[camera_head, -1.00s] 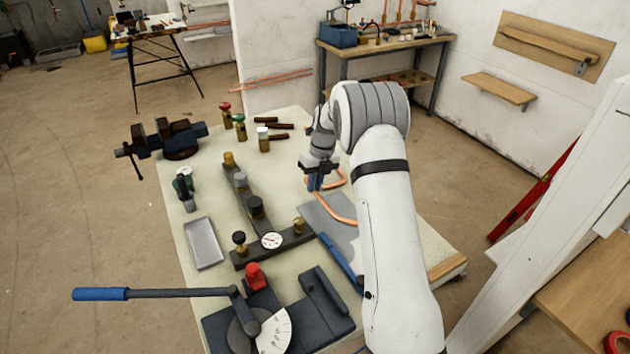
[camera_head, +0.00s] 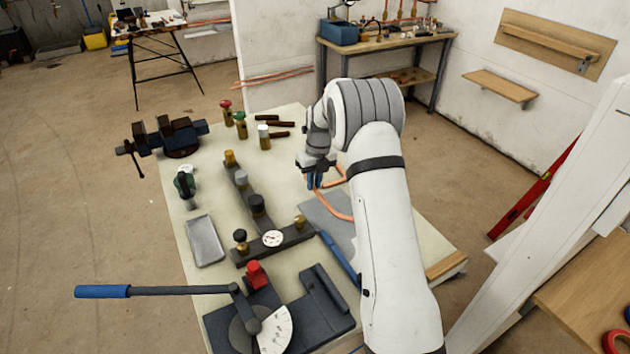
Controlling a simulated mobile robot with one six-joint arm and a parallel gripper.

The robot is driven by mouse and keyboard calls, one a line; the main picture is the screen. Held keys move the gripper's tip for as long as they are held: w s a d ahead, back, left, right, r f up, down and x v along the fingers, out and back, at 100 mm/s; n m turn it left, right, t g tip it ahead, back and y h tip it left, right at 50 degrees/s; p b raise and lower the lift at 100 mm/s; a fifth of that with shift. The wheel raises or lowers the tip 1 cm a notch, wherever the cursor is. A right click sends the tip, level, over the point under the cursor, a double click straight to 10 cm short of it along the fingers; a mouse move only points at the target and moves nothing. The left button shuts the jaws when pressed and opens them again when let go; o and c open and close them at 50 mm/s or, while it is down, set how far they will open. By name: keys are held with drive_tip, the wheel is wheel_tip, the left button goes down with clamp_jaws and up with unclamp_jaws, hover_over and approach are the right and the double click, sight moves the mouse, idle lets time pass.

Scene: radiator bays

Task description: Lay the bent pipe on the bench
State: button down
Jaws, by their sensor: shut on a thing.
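The bent copper pipe (camera_head: 332,207) shows as an orange bent line at my gripper (camera_head: 314,182), just above or on the bench (camera_head: 290,185). My gripper points down with its jaws shut on the pipe. Part of the pipe is hidden behind my gripper and my arm. A grey sheet (camera_head: 325,214) lies on the bench under the pipe. I cannot tell whether the pipe touches the sheet or the bench.
A pipe bender (camera_head: 262,325) with a long blue-handled lever stands at the front. A dark manifold with valves and a gauge (camera_head: 272,239), a grey tray (camera_head: 205,241) and a vise (camera_head: 165,137) lie to the left.

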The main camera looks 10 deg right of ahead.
drive_tip(key=shift+f+b, duration=0.65)
drive_tip(key=shift+f, duration=0.75)
idle(0.9)
drive_tip(key=c, duration=1.4)
unclamp_jaws()
drive_tip(key=shift+o, duration=0.2)
drive_tip(key=s+r+n+b, duration=0.1)
drive_tip(key=s+r+n, duration=0.3)
drive_tip(key=r, duration=0.4)
drive_tip(key=s+r+n, duration=0.4)
drive_tip(key=r, duration=0.5)
drive_tip(key=s+r+n+t+h, duration=0.1)
drive_tip(key=s+r+n+t, duration=0.2)
drive_tip(key=s+n, duration=2.1)
drive_tip(key=s, duration=0.6)
drive_tip(key=shift+s+d, duration=0.3)
drive_tip(key=shift+d, duration=0.05)
